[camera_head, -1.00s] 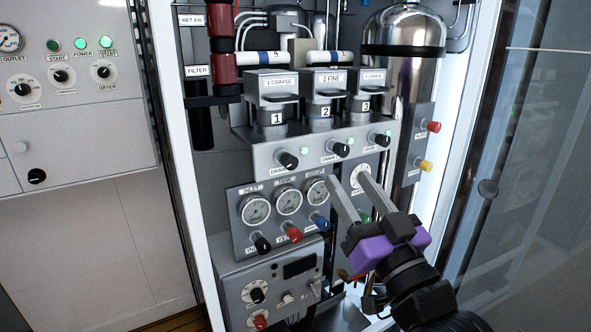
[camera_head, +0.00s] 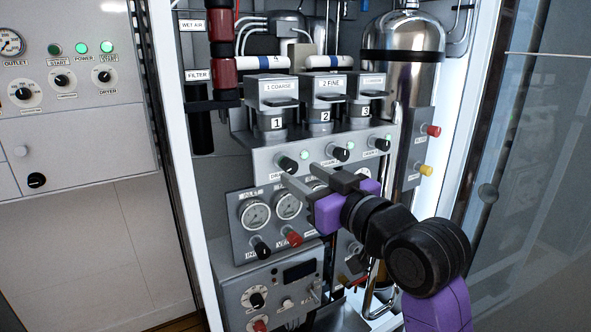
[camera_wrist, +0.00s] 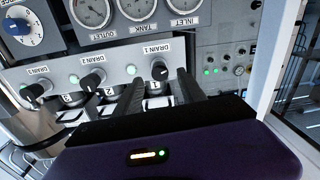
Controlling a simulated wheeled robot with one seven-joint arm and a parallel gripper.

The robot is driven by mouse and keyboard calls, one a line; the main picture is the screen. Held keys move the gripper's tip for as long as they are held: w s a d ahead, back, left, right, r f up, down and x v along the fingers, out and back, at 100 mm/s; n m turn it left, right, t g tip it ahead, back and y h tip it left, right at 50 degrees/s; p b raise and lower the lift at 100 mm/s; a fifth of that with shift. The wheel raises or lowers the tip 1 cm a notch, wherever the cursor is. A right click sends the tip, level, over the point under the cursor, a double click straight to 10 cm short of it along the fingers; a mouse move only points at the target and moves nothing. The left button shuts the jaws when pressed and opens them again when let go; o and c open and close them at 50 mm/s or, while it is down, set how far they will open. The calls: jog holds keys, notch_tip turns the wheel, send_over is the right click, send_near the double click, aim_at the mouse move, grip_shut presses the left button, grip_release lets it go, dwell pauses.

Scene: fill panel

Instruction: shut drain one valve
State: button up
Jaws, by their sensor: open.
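The drain one valve is a black knob (camera_head: 287,163) at the left end of the grey filter shelf's front, below the canister marked 1. In the wrist view, which is upside down, the same knob (camera_wrist: 160,71) sits by the label DRAIN 1, with a green light beside it. My gripper (camera_head: 303,176) is open and empty, just in front and to the lower right of the knob in the head view. In the wrist view its two fingers (camera_wrist: 160,82) point at the knob, one to either side. I cannot tell whether they touch it.
The drain 2 knob (camera_head: 340,154) and drain 3 knob (camera_head: 382,144) stand to the right on the same shelf front. Gauges (camera_head: 254,213) and an inlet knob (camera_head: 260,249) lie below. A glass door (camera_head: 535,190) stands open at the right.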

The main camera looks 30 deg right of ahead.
aim_at(292, 169)
jog(key=shift+w+a, duration=0.1)
jog(key=shift+w, duration=1.75)
grip_shut()
